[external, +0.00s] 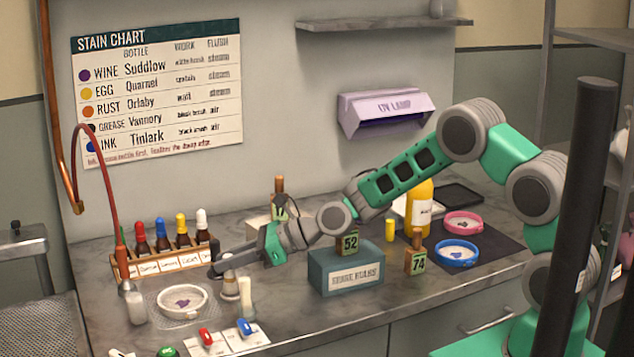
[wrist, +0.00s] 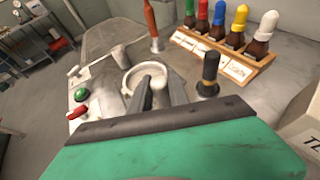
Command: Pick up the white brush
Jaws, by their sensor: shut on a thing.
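The white brush (external: 229,288) stands near the front of the marble counter in the external view, pale with a tan band. My gripper (external: 220,268) reaches in from the right and is shut around its upper part. The fingers hide part of the brush, and its foot is at or close to the counter top. In the wrist view the dark fingers (wrist: 158,92) show, but the held brush cannot be made out between them.
A black-topped brush (wrist: 209,77) stands close beside the fingers. A rack of dropper bottles (external: 165,258) is behind. A white hoop dish (external: 182,302) lies left, a pale cylinder (external: 246,297) stands right, and a teal box (external: 345,272) is farther right.

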